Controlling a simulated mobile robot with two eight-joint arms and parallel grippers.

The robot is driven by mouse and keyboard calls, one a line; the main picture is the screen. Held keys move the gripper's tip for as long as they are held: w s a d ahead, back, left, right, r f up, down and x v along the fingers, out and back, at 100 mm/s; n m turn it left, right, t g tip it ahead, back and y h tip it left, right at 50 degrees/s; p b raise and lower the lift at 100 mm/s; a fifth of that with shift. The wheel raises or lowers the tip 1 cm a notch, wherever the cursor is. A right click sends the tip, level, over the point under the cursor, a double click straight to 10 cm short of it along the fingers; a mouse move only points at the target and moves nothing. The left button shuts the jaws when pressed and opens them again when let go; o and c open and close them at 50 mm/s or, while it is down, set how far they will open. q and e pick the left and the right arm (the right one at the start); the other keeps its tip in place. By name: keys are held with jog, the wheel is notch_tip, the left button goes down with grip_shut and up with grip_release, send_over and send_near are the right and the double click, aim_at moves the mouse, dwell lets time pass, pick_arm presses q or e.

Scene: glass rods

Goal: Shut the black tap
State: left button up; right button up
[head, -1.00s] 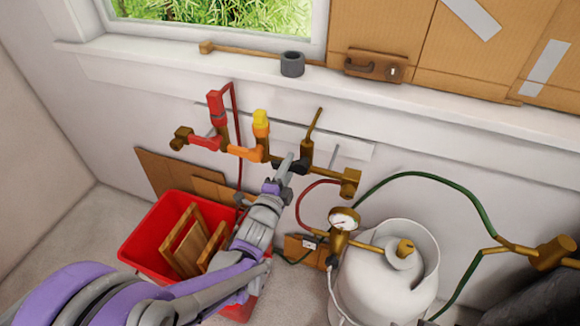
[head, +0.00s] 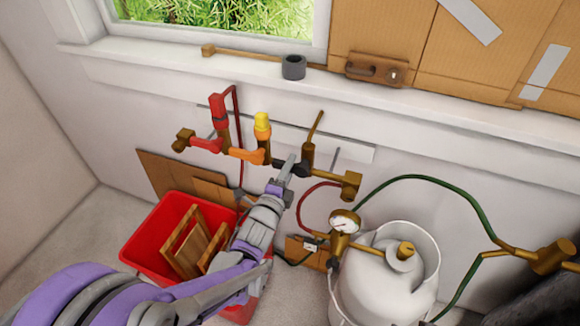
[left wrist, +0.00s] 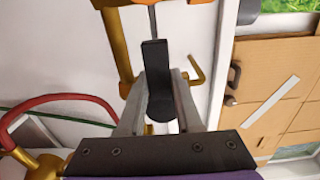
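The black tap (head: 301,170) is on the brass pipe along the wall, to the right of the red tap (head: 218,109) and the yellow tap (head: 262,124). My left gripper (head: 289,167) reaches up to it from below and partly covers it in the head view. In the left wrist view, the tap's black handle (left wrist: 156,80) stands between my left gripper's two grey fingers (left wrist: 161,103). The handle hides parts of the fingertips, so I cannot tell whether they press on it. My right gripper is out of view.
A white gas cylinder (head: 372,287) with a gauge (head: 344,222) stands at lower right. A red hose (head: 303,203) and a green hose (head: 440,181) run nearby. A red crate (head: 143,251) with wooden frames stands below my left arm. A grey roll (head: 293,66) sits on the sill.

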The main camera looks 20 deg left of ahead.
pick_arm(q)
jog(key=o, duration=0.4)
jog(key=s, duration=1.1)
jog(key=shift+a, duration=0.2)
jog(key=shift+w, duration=0.1)
jog(key=s+n+g+p, duration=0.3)
jog(key=s+n+g, duration=0.1)
jog(key=s+n, duration=0.1)
jog(key=s+n+g+p, duration=0.2)
jog(key=s+n+g, duration=0.2)
jog(key=n, duration=0.3)
jog(key=s+n+g+p, duration=0.3)
jog(key=s+n+g, duration=0.1)
jog(key=s+n, duration=0.2)
jog(key=shift+s+d+f+n+g+y+p, duration=0.2)
jog(key=shift+s+d+n+g+y+p, duration=0.1)
jog(key=shift+s+d, duration=0.1)
